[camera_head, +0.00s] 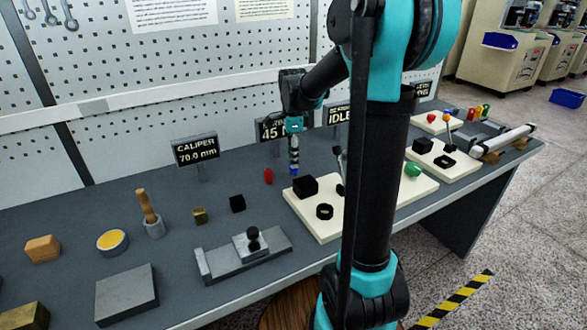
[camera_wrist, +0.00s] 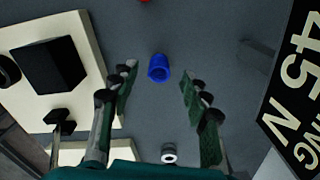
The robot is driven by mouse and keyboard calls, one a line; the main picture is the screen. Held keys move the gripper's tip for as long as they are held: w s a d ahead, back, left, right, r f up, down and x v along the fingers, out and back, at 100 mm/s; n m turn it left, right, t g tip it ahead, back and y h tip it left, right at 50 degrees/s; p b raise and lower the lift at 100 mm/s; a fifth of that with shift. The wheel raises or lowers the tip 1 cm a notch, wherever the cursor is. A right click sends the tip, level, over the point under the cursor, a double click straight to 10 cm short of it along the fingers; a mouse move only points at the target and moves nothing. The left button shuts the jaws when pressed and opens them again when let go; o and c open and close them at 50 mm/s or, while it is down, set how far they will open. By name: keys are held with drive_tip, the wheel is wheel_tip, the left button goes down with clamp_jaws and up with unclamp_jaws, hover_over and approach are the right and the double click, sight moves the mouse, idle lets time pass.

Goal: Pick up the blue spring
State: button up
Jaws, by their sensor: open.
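The blue spring (camera_wrist: 159,68) looks like a short blue cylinder with a hollow end and stands out against the grey bench in the wrist view. It lies between the two fingertips of my gripper (camera_wrist: 158,84), with a clear gap on each side. My gripper is open and empty. In the head view my gripper (camera_head: 294,150) points down over the bench, just above the small blue spring (camera_head: 294,169). The exact height between them is hard to tell.
A cream board (camera_head: 317,226) with black parts is close by. A red piece (camera_head: 268,176) lies left of the spring. The sign reading 45 N (camera_wrist: 295,100) stands close on the right in the wrist view. A small grey-white ring (camera_wrist: 168,153) is near the gripper's base.

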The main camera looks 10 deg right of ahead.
drive_tip(key=shift+f, duration=1.4)
drive_tip(key=shift+c, duration=0.3)
drive_tip(key=c, duration=1)
drive_tip(key=shift+r, duration=0.15)
